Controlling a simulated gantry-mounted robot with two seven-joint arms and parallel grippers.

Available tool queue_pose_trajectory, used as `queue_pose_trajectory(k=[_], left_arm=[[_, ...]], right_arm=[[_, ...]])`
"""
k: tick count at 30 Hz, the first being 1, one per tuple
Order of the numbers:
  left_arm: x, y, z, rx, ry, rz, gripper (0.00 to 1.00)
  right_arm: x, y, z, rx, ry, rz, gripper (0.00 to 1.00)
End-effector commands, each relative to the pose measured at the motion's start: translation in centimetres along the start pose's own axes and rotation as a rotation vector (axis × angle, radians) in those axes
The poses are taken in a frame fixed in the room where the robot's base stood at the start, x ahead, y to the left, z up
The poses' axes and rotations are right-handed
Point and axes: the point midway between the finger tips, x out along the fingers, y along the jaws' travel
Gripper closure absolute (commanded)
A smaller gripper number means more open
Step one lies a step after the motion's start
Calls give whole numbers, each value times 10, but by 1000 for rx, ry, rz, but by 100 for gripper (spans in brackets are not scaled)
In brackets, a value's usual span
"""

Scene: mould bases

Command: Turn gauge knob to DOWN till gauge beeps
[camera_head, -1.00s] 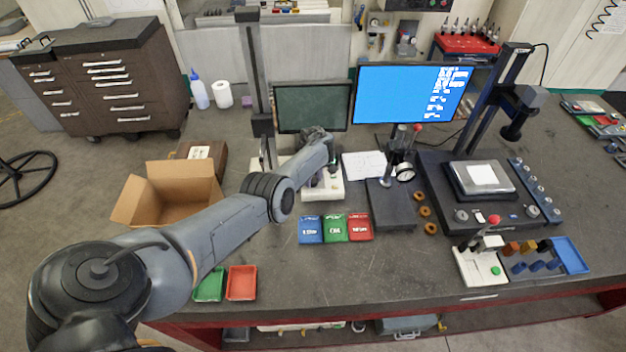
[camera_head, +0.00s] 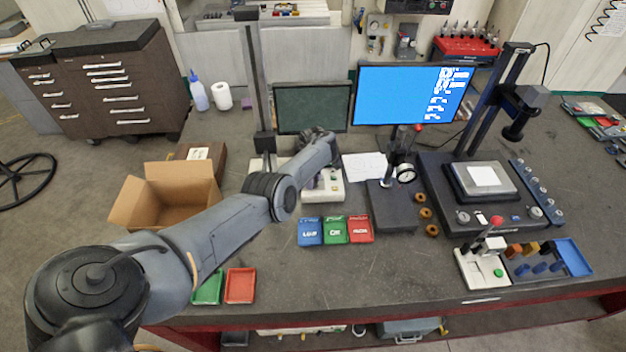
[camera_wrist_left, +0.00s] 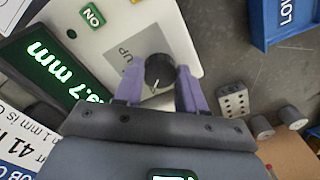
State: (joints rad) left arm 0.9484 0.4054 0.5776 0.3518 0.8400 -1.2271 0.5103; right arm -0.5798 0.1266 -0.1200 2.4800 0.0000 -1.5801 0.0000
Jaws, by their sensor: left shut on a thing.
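The gauge is a white box (camera_head: 330,191) on the bench behind the coloured trays, partly hidden by my left arm. In the left wrist view its white panel (camera_wrist_left: 182,38) carries a black round knob (camera_wrist_left: 159,70) with a pale pointer mark. The label UP shows beside the knob; no DOWN label can be seen. A dark display (camera_wrist_left: 48,72) shows green digits, partly cut off, ending in 9.7 mm. My left gripper (camera_wrist_left: 158,78) has its purple fingers on either side of the knob, shut on it. My right gripper is not in view.
Blue, green and red trays (camera_head: 334,231) lie in front of the gauge. A dial gauge stand (camera_head: 392,212) is to its right, with brass rings beside it. An open cardboard box (camera_head: 165,205) is at left. The front middle of the bench is clear.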

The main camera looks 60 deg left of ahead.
Motion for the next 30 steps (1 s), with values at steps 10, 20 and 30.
queue_pose_trajectory(k=[10,20,30], left_arm=[[0,0,0,1,0,0,35],[-6,0,0,3,1,1,35],[-58,1,0,2,1,3,35]], right_arm=[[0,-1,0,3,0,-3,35],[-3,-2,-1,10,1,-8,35],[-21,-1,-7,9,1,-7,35]])
